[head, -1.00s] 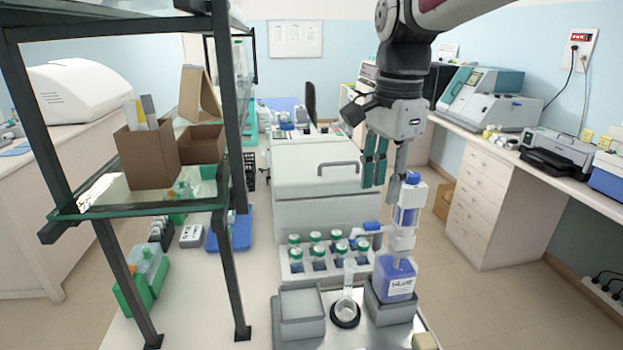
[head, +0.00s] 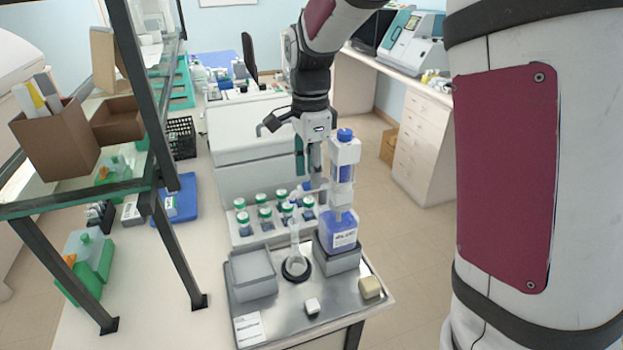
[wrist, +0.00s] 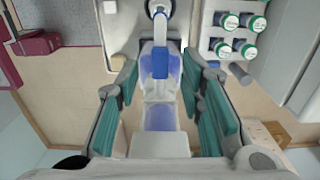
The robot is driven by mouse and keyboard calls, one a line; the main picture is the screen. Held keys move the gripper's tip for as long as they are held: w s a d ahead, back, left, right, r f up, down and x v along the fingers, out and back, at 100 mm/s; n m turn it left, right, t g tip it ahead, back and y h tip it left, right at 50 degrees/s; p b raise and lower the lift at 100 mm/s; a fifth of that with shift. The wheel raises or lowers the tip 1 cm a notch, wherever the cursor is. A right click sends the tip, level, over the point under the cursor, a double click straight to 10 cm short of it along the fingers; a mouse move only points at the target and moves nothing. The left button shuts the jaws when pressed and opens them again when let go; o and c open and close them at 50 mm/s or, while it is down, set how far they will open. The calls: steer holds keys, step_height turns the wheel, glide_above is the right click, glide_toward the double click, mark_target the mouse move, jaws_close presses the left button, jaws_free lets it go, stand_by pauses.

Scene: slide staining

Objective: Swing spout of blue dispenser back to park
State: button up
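The blue dispenser (head: 343,232) stands upright in a grey holder, with a white pump column and blue cap above its labelled bottle. Its blue-tipped spout (wrist: 160,60) reaches out over a clear glass vessel (head: 295,258) on a dark round base. In the head view the spout is partly hidden by my gripper (head: 308,172), which is low beside the column's left side. In the wrist view my gripper (wrist: 160,75) is open, its green-padded fingers on either side of the spout with visible gaps. I cannot tell its exact height over the spout.
A rack of several green-capped bottles (head: 240,226) stands behind the tray (head: 285,325). An empty grey bin (head: 252,275) is left of the glass vessel. A dark-framed shelf (head: 180,250) stands at left.

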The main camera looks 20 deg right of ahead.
steer(key=shift+f, duration=1.45)
jaws_close()
